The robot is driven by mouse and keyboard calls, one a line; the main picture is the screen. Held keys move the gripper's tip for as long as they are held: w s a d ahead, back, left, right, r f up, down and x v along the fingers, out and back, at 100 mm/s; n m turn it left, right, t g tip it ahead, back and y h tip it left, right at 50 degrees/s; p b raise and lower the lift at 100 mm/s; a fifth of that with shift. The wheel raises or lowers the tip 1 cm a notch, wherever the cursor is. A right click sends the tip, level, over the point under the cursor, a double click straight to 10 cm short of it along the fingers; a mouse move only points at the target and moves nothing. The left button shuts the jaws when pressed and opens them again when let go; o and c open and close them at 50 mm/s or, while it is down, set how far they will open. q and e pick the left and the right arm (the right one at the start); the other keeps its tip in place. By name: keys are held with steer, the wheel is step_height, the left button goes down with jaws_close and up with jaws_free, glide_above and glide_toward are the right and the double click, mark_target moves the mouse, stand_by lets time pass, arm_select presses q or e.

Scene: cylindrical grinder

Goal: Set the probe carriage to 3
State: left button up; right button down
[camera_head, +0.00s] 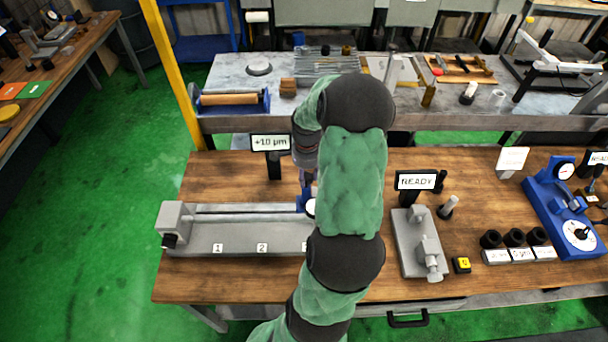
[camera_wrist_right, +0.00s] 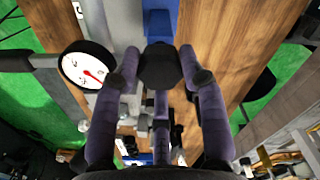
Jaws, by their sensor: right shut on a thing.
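The probe bench (camera_head: 205,236) is a grey bed with a rail and white labels 1 and 2 along its front; the 3 is mostly behind my right arm. The blue probe carriage (camera_head: 302,201) is at the arm's left edge, near the 3; its exact alignment is hidden. My right gripper (camera_head: 307,178) is largely behind my arm. In the right wrist view its purple fingers (camera_wrist_right: 156,85) are shut around the black knob (camera_wrist_right: 160,66). The white dial (camera_wrist_right: 87,68) with a red needle is left of the knob, and a blue part (camera_wrist_right: 160,24) is beyond it.
A display (camera_head: 270,142) behind the bench reads +10 µm. Right of my arm stand a grey fixture (camera_head: 412,255) with a READY sign (camera_head: 416,181), a yellow-topped button (camera_head: 462,265), several black knobs (camera_head: 514,237) and a blue gauge stand (camera_head: 551,205). Bare wood shows behind the bench.

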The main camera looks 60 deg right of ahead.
steer(key=c, duration=0.7)
jaws_free()
steer(key=shift+d, duration=0.1)
step_height(320, 180, up, 12)
stand_by(0.4)
